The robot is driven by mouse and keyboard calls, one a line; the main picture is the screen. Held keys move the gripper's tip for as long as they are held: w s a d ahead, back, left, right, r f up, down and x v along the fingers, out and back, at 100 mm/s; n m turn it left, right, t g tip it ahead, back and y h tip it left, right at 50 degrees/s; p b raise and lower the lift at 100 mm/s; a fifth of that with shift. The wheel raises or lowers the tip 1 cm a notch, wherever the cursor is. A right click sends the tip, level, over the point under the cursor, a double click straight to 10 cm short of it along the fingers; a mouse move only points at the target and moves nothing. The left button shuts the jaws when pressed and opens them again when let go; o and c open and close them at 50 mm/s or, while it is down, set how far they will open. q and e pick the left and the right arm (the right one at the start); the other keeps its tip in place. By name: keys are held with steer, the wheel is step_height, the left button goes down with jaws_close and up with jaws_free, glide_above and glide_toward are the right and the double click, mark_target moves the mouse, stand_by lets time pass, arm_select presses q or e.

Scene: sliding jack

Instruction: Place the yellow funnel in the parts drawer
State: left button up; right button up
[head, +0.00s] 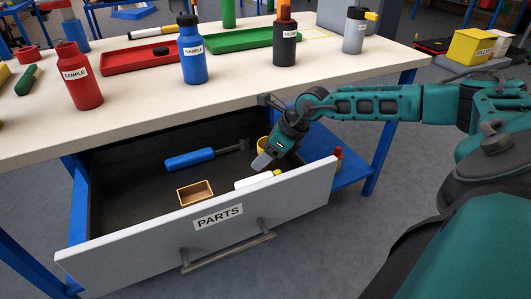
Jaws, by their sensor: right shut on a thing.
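The parts drawer (219,232) is pulled open under the workbench, with a "PARTS" label on its front. My right gripper (262,163) reaches in from the right over the drawer's right part, pointing down. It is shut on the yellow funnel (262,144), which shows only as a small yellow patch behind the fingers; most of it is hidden. I cannot tell whether the funnel touches the drawer floor. My left gripper is not in view.
The drawer holds a blue-handled tool (190,159), a small wooden box (195,193) and a white bottle (256,180) with a yellow tip below my gripper. The bench (140,104) above carries bottles and red and green trays. The drawer's left floor is free.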

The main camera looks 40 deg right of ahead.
steer(key=o, duration=0.7)
steer(key=shift+o, duration=0.2)
arm_select(q)
steer(key=p, duration=0.1)
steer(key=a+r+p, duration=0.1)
steer(key=p, duration=0.1)
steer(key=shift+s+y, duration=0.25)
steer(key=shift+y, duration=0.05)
arm_select(e)
steer(key=v, duration=1.2)
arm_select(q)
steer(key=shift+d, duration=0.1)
arm_select(e)
steer(key=shift+r, duration=0.1)
